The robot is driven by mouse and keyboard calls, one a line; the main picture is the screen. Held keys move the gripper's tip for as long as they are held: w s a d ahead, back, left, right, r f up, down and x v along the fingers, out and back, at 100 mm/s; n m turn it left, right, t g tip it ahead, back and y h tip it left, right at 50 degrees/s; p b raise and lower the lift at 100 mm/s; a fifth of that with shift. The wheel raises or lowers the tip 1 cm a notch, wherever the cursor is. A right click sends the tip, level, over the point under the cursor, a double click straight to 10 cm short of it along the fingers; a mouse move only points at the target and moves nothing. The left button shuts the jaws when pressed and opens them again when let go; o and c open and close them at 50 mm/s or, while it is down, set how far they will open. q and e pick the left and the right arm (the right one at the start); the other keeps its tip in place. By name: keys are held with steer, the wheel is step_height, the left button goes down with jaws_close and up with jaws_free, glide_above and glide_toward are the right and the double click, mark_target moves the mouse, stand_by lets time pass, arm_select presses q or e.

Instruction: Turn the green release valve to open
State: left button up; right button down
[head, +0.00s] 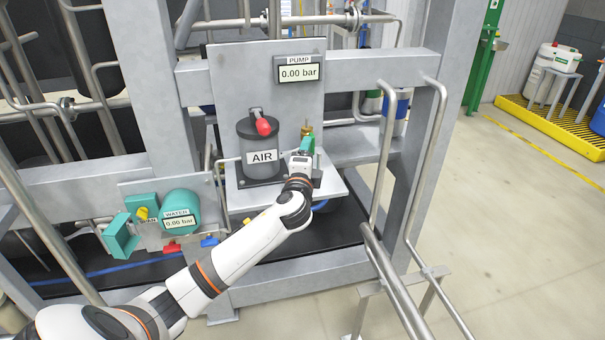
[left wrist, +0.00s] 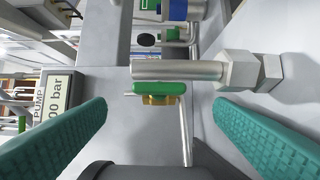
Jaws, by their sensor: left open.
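The green release valve (left wrist: 158,88) shows in the left wrist view as a small green lever on a brass body, beside a metal pipe. My left gripper (left wrist: 158,118) is open, with one teal finger on each side of the valve and clear gaps to both. In the head view my left gripper (head: 306,146) is at the shelf right of the AIR pump, and brass (head: 307,130) shows just behind it. The lever itself is mostly hidden there by the gripper. My right gripper is not in view.
The grey AIR pump (head: 262,150) with a red-tipped handle stands close left of the gripper. The PUMP gauge (head: 299,70) above reads 0.00 bar. The teal WATER unit (head: 181,212) is lower left. Bent metal rails (head: 415,180) stand to the right.

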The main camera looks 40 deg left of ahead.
arm_select(q)
steer(key=v, duration=0.7)
steer(key=shift+s+d, duration=0.1)
steer(key=shift+s, duration=0.2)
